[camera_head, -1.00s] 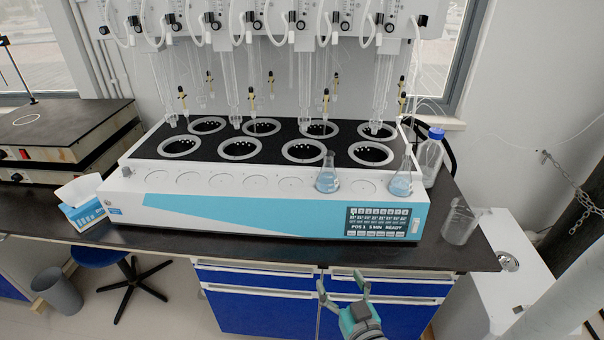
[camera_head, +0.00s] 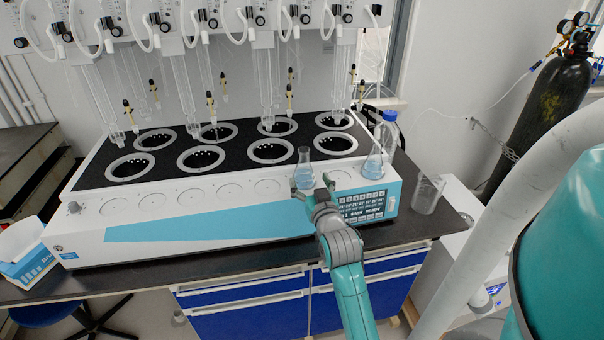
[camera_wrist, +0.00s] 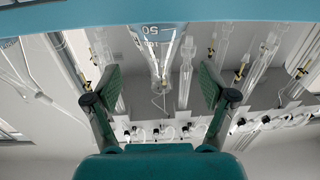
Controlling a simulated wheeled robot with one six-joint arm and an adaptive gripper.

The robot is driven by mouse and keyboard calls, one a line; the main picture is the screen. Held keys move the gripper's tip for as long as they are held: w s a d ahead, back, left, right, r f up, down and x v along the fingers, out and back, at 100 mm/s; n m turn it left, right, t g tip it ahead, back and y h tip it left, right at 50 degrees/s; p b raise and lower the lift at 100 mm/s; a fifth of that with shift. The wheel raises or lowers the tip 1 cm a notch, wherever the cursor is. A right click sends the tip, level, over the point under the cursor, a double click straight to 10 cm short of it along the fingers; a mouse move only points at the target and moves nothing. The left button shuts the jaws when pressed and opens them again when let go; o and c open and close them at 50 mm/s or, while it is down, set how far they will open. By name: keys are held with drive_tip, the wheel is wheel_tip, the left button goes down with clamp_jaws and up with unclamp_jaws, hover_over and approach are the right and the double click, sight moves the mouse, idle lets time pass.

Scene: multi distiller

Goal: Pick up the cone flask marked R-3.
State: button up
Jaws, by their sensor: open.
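Two cone flasks with blue liquid stand on the white front ledge of the distiller. The left flask (camera_head: 304,174) is directly ahead of my gripper (camera_head: 312,188), and the right flask (camera_head: 374,164) is further right. No R-3 mark is readable on either. In the wrist view, which looks upside down, a flask (camera_wrist: 157,42) with printed volume marks shows beyond and between the two green fingers of my gripper (camera_wrist: 161,82). The fingers are spread apart with nothing held. Whether they touch the glass cannot be told.
The distiller (camera_head: 130,205) has a black top with round wells, and glass tubes hang above it. A blue-capped bottle (camera_head: 388,132) stands close behind the right flask. An empty beaker (camera_head: 426,196) stands at the right. A tissue box (camera_head: 28,258) sits at the left.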

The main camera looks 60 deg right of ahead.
sight(306, 171)
drive_tip(key=shift+x, duration=3.25)
drive_tip(key=shift+f, duration=0.1)
drive_tip(key=c, duration=1.4)
drive_tip(key=shift+o, duration=0.2)
drive_tip(key=shift+r, duration=0.25)
